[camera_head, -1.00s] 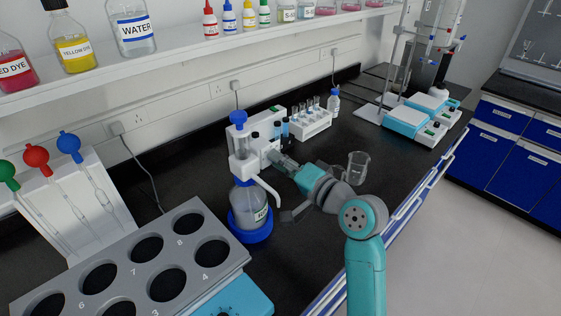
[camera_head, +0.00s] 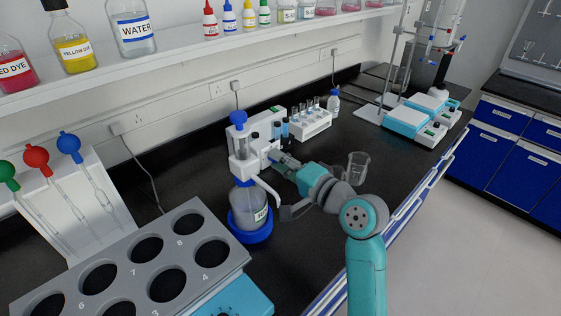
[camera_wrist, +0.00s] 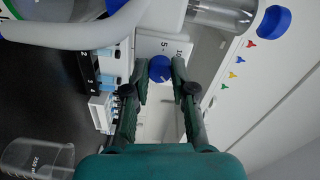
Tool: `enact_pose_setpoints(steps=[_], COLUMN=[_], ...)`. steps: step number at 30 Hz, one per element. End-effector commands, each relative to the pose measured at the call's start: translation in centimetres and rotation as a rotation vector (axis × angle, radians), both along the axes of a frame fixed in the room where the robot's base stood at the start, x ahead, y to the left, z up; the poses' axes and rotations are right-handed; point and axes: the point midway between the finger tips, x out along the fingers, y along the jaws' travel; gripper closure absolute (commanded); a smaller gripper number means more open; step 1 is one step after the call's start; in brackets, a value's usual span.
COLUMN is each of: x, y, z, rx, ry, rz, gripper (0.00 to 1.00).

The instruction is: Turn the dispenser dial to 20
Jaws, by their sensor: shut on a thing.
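The bottle-top dispenser (camera_head: 240,165) stands upright on a bottle in a blue base ring (camera_head: 250,234). It has a blue cap and a curved white spout. The wrist view shows its round blue dial (camera_wrist: 160,68) on a white plate (camera_wrist: 148,46) marked 5 and 10; other marks are hidden, and I cannot read the dial's setting. My gripper (camera_wrist: 160,76) has a fingertip on each side of the dial and is shut on it. In the head view my gripper (camera_head: 277,160) reaches the dispenser's side from the right.
A glass beaker (camera_head: 357,167) stands right of my arm. A rack of vials (camera_head: 308,123) is behind the dispenser. A grey numbered holder (camera_head: 135,262) fills the front left. A shelf (camera_head: 200,42) with bottles runs above. Bare black bench lies around the beaker.

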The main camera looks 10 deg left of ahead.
Motion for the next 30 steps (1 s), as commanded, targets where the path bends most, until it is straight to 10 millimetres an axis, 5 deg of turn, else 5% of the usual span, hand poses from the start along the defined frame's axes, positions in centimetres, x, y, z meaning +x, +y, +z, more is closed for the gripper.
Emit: enact_pose_setpoints(steps=[1, 3, 16, 30], x=[0.0, 0.0, -0.4, -5.5], y=[-0.1, -0.1, -0.6, -7.4], z=[-0.1, -0.1, 0.0, 0.3], rx=[-0.002, -0.001, 0.000, 0.000], ry=[0.002, 0.001, -0.001, 0.000], rz=[-0.002, -0.001, -0.002, -0.005], gripper=[0.68, 0.50, 0.50, 0.50])
